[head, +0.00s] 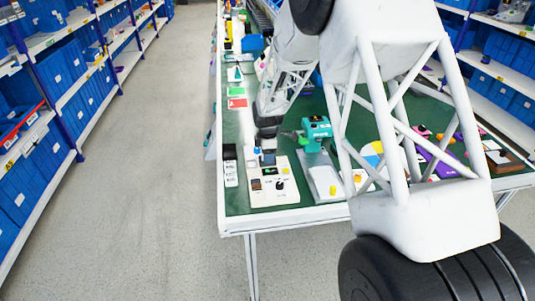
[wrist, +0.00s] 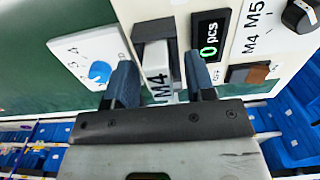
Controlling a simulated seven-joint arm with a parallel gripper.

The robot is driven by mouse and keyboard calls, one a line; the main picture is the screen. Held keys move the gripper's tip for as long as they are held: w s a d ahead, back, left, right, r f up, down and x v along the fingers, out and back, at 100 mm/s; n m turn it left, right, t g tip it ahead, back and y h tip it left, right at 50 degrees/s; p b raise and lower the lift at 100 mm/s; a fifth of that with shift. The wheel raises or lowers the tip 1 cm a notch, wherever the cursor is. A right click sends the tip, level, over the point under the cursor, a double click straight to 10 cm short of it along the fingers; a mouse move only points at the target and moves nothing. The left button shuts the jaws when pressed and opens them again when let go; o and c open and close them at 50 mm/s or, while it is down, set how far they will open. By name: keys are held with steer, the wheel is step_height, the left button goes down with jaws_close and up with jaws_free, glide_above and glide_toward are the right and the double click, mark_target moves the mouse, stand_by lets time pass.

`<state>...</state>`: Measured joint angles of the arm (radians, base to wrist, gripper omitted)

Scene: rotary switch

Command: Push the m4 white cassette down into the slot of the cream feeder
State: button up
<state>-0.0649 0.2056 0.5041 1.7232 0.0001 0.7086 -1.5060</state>
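The cream feeder (head: 258,195) stands on the near left part of the green table. It has a dark knob (wrist: 302,14), a small display (wrist: 209,37) reading "0 pcs" and a brown button (wrist: 248,73). The white cassette marked M4 (wrist: 161,86) is upright at the feeder, against a dark grey block (wrist: 153,29); its depth in the slot cannot be told. My gripper (wrist: 161,82) is over the feeder, its two dark fingers apart on either side of the cassette. A narrow gap shows at the right finger. In the head view my gripper (head: 267,150) partly hides the cassette.
A white plate with a blue knob (wrist: 98,70) lies left of my fingers in the wrist view. A teal machine (head: 316,130) and a grey-white device (head: 322,180) stand right of the feeder. Black-and-white pieces (head: 230,172) lie to its left. The front table edge is close.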

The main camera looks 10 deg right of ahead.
stand_by(0.3)
steer(key=shift+r, duration=3.9)
